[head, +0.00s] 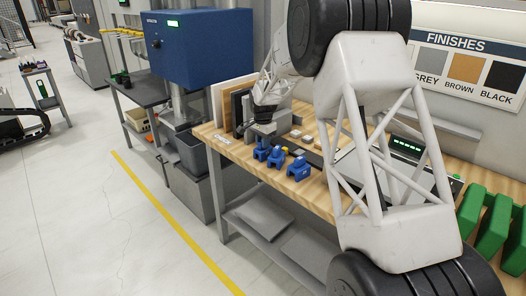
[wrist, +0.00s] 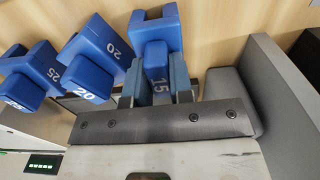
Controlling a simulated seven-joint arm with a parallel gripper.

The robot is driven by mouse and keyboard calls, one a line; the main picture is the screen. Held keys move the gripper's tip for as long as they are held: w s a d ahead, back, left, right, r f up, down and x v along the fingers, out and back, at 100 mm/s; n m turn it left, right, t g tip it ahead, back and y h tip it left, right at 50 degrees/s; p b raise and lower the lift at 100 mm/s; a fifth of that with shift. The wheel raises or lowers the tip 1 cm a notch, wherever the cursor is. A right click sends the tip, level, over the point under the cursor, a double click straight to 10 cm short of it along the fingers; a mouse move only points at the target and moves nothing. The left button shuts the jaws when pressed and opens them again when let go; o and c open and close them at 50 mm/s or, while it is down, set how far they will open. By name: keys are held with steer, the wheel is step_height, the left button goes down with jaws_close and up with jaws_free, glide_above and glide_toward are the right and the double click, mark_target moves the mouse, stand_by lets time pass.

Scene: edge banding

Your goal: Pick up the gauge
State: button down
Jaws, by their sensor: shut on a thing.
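Three blue gauges stand in a row on the wooden bench. My gripper (wrist: 158,92) is shut on the gauge marked 15 (wrist: 156,32), with a finger on each side of its stem. In the head view my gripper is low over the bench, at the row's far end, where the held gauge (head: 260,153) shows partly. The gauge marked 20 (wrist: 98,48) is just left of the held one in the wrist view, and it also shows in the head view (head: 277,157). The gauge marked 25 (wrist: 38,66) is farther left. I cannot tell whether the held gauge touches the bench.
A grey block-like wall (wrist: 275,85) stands close right of my gripper in the wrist view. A device with green lights (head: 407,146) is along the bench's back. Green holders (head: 490,225) stand at the right. The bench front (head: 318,198) is clear.

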steer(key=shift+r, duration=0.1)
steer(key=shift+r, duration=4.95)
steer(key=shift+d, duration=0.15)
steer(key=shift+s+d+r+n, duration=0.6)
steer(key=shift+d+r+n, duration=1.15)
steer(key=shift+d+n, duration=3.7)
steer(key=w+a+r+m, duration=1.1)
steer(key=w+a+r, duration=0.3)
steer(key=w+r, duration=0.1)
steer(key=shift+a+r, duration=0.25)
steer(key=shift+a, duration=0.1)
steer(key=shift+w+f, duration=0.1)
steer(key=shift+f, duration=0.1)
